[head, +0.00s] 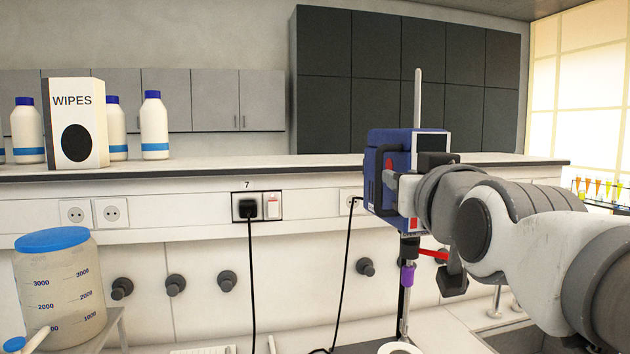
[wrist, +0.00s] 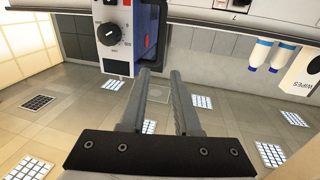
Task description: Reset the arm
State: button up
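My arm reaches in from the right in the head view, and its wrist end is in front of a blue overhead device. In the wrist view my gripper (wrist: 160,80) has its two fingers apart, with an empty gap between them. The blue device (head: 378,165) has a thin upright rod above it and a shaft with a purple part below it. My arm covers part of it in the head view. In the wrist view the device (wrist: 90,32) shows a dial, just beyond and left of the fingertips. I cannot tell if they touch.
A bench shelf (head: 270,170) runs behind the arm, bearing a WIPES box (head: 90,130) and several blue-capped white bottles (head: 154,125). A blue-lidded container (head: 60,290) stands front left. A black plug (head: 249,207) and cables hang mid-bench. Orange tubes (head: 598,188) stand far right.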

jog(key=s+f+g, duration=0.4)
jog(key=s+f, duration=0.1)
jog(key=f, duration=0.5)
jog(key=s+f+g, duration=0.4)
jog(key=s+f, duration=0.2)
jog(key=f, duration=0.4)
jog(key=s+f+g, duration=0.4)
jog(key=s+f, duration=0.1)
jog(key=f, duration=0.5)
jog(key=shift+s, duration=0.2)
